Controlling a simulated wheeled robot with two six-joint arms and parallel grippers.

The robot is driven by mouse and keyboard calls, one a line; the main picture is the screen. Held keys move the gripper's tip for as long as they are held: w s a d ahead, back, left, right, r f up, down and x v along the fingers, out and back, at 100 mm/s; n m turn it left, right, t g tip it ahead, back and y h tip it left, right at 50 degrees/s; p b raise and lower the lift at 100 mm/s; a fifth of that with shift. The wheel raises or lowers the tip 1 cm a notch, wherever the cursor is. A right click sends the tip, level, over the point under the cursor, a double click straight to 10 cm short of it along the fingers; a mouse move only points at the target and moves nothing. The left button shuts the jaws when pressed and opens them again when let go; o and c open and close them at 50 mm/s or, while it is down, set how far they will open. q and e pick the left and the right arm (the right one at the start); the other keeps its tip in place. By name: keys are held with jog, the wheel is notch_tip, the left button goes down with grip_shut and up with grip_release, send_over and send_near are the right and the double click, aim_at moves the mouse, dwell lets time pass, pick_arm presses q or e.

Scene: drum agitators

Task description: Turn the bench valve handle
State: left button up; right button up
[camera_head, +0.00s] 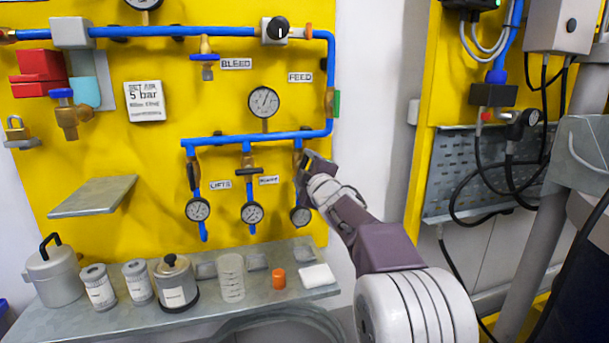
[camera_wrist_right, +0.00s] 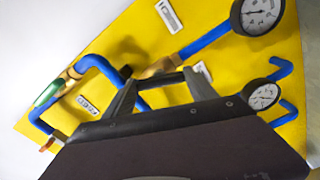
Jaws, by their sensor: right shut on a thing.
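The yellow panel carries a row of three downpipes under a blue pipe, each with a valve and a gauge. My right gripper (camera_head: 307,165) is at the rightmost downpipe. In the right wrist view, its fingers (camera_wrist_right: 160,88) are shut on a dark valve handle (camera_wrist_right: 158,80) below a brass valve body (camera_wrist_right: 162,66). The gripper hides most of this handle in the head view. The middle downpipe has a dark handle (camera_head: 248,171) set crosswise. Two small labels (camera_head: 269,180) hang between the downpipes; their print is too small to read surely. My left gripper is not in view.
A shelf (camera_head: 140,319) below holds a pot (camera_head: 52,274), several canisters, a clear beaker (camera_head: 231,278) and an orange cap (camera_head: 279,279). A green handle (camera_head: 337,103) sits on the pipe above my right gripper. A small side shelf (camera_head: 93,197) juts out at left.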

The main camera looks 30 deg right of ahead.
jog(key=shift+f+n+b, duration=0.1)
jog(key=shift+n+b, duration=0.55)
jog(key=shift+n, duration=1.55)
jog(key=o, duration=1.4)
jog(key=shift+c, duration=0.2)
jog(key=v, duration=0.9)
